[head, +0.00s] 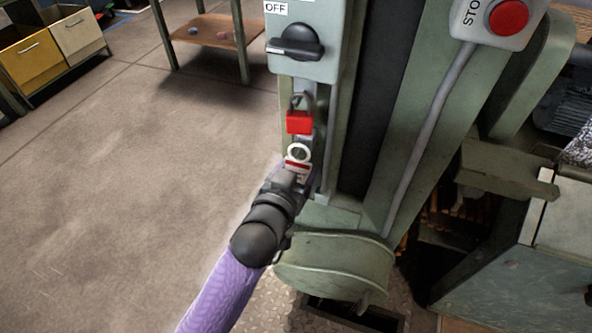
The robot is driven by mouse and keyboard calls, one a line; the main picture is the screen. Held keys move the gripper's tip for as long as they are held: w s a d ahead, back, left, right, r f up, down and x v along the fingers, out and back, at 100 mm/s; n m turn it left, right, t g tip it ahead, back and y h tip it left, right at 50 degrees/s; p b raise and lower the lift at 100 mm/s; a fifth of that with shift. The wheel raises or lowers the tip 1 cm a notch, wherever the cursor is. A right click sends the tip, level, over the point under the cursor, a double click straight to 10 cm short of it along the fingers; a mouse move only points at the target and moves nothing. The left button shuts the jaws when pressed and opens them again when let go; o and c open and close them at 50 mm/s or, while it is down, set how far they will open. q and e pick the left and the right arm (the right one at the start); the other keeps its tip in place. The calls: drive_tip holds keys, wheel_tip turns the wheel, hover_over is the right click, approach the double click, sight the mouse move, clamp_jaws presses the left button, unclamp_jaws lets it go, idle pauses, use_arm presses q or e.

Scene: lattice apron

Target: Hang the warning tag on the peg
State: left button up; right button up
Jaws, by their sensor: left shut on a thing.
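The warning tag (297,166) is white with a red band and has a pale ring-shaped top around a hole. My left gripper (290,178) is shut on its lower part and holds it upright in front of the green machine column. The tag is just below a red padlock (299,122) that hangs under the switch box. I cannot make out the peg clearly; whether it is behind the tag's ring or hidden by it, I cannot tell. My right gripper is not in view.
Above is a grey-green switch box (305,55) with a black rotary handle (295,41) by an OFF label. A red stop button (508,17) sits at the upper right, with a grey conduit (432,130) below. A rounded green housing (335,262) is below. Open floor lies left.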

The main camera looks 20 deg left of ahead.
use_arm(q)
drive_tip(key=shift+f, duration=0.1)
drive_tip(key=shift+w+f, duration=0.2)
drive_tip(key=shift+f, duration=0.15)
idle(0.6)
drive_tip(key=o, duration=1.1)
drive_tip(key=shift+s, duration=0.1)
